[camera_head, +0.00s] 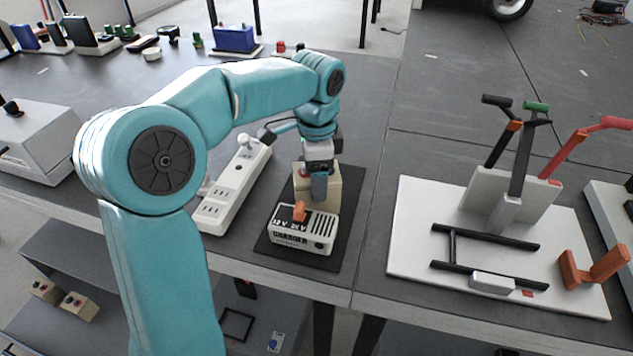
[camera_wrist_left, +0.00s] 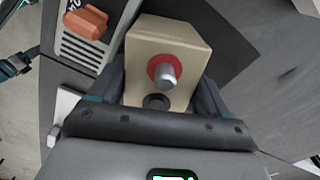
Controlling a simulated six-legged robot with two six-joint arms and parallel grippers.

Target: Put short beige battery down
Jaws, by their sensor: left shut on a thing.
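The short beige battery (camera_wrist_left: 190,42) is a small beige block with a red ring and metal terminal on top. In the head view the battery (camera_head: 329,188) stands on or just above the black mat (camera_head: 345,212), right behind the white charger (camera_head: 303,230); I cannot tell whether it touches the mat. My left gripper (camera_head: 319,185) comes down from above and is shut on the battery. In the wrist view the left gripper's fingers (camera_wrist_left: 158,90) flank it on both sides. The charger with its orange lever (camera_wrist_left: 86,22) is close beside it. My right gripper is not in view.
A white power strip (camera_head: 235,187) lies left of the mat. A white board with levers and black rails (camera_head: 410,240) stands to the right. Two similar beige blocks (camera_head: 78,306) are on a lower shelf at left. The mat's right strip is clear.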

